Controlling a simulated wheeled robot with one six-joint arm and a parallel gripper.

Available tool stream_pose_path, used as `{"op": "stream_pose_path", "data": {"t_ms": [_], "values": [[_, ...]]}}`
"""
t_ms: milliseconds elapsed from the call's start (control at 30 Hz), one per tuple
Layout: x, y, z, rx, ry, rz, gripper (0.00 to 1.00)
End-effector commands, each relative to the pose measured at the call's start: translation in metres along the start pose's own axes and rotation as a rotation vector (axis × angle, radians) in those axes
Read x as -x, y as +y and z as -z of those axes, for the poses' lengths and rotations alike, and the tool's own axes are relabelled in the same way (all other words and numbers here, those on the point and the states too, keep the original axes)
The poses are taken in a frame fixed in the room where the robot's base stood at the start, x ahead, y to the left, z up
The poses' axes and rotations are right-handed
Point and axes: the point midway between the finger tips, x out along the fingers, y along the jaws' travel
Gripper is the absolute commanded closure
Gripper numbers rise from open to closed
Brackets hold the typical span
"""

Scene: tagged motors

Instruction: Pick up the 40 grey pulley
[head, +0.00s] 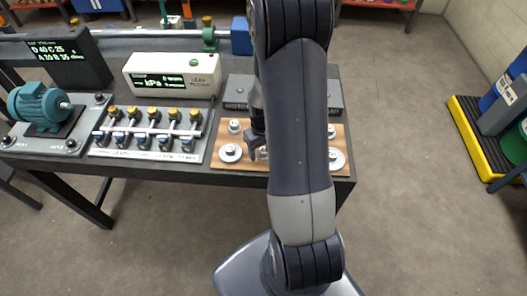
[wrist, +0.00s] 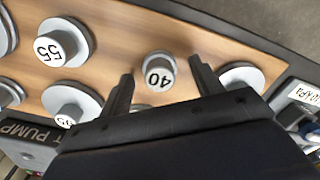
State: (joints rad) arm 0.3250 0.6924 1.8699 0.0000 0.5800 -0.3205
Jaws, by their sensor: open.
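The grey pulley marked 40 (wrist: 160,74) stands on a wooden board (wrist: 128,32). In the wrist view it lies between and just beyond the fingertips of my gripper (wrist: 161,70). The label reads upside down there. My gripper is open, with one finger on each side of the pulley and nothing held. In the head view my gripper (head: 257,148) is low over the board (head: 214,160), partly behind my arm. My arm hides the middle of the board there.
A pulley marked 55 (wrist: 63,42) stands left of the 40, with another pulley (wrist: 72,108) below it and one (wrist: 241,76) close to the right finger. A row of valves (head: 150,125), a white gauge box (head: 172,75) and a teal motor (head: 40,106) stand left on the bench.

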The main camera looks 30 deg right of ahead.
Motion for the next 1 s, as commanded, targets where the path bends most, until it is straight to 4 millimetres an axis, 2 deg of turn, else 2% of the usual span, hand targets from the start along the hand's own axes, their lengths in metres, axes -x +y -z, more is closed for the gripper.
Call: {"op": "stream_pose_path", "data": {"t_ms": [333, 900, 1000], "values": [[-0.0055, -0.0001, 0.0002, 0.000, 0.001, 0.000, 0.38], [-0.0052, -0.0001, 0.0002, 0.000, 0.001, 0.000, 0.85], [-0.0051, -0.0001, 0.0003, 0.000, 0.001, 0.000, 0.88]]}}
